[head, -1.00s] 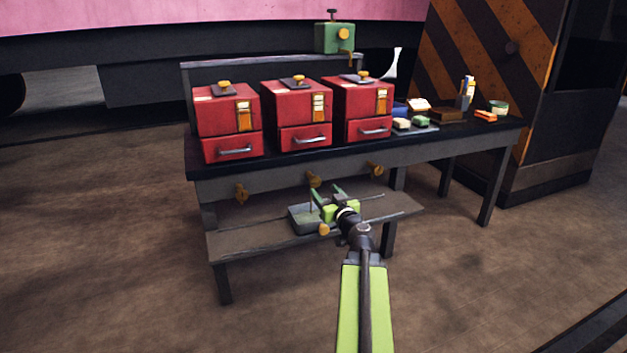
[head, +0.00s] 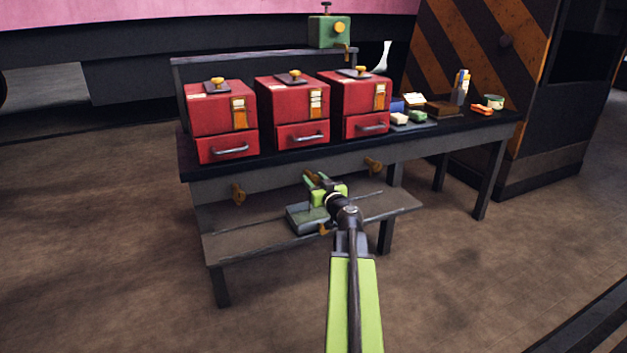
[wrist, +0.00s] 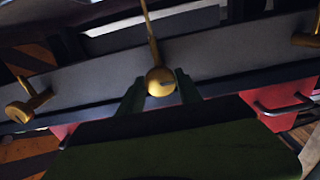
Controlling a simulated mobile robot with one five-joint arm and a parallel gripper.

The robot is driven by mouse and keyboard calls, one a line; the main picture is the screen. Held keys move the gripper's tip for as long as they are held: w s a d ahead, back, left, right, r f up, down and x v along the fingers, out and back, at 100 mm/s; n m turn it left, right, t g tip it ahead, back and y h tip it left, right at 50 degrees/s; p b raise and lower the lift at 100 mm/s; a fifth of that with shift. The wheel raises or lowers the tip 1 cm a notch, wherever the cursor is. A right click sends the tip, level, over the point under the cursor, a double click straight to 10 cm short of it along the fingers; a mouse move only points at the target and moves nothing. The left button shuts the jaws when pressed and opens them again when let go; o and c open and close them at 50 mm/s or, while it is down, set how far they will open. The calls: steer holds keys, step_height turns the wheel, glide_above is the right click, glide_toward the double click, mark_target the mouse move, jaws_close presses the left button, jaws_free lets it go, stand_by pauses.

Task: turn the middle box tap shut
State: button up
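The middle box tap (head: 310,175) is a brass tap on the front rail of the bench, below the middle red box (head: 288,108). My gripper (head: 320,182) is at this tap and partly hides it in the head view. In the wrist view, the tap's round brass knob (wrist: 160,82) lies between the two green fingers of my gripper (wrist: 160,88), with a thin brass stem rising above it. The fingers stand apart on either side of the knob; I see no clear grip on it.
Brass taps also stand on the rail at left (head: 238,194) and right (head: 374,165). A low shelf (head: 245,240) under the rail holds a grey block (head: 305,219) close below my gripper. A green box (head: 328,33) stands on the raised back shelf.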

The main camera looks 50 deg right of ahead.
jaws_close()
steer(key=shift+d, duration=0.3)
steer(key=shift+a+m, duration=0.2)
steer(key=shift+m, duration=0.1)
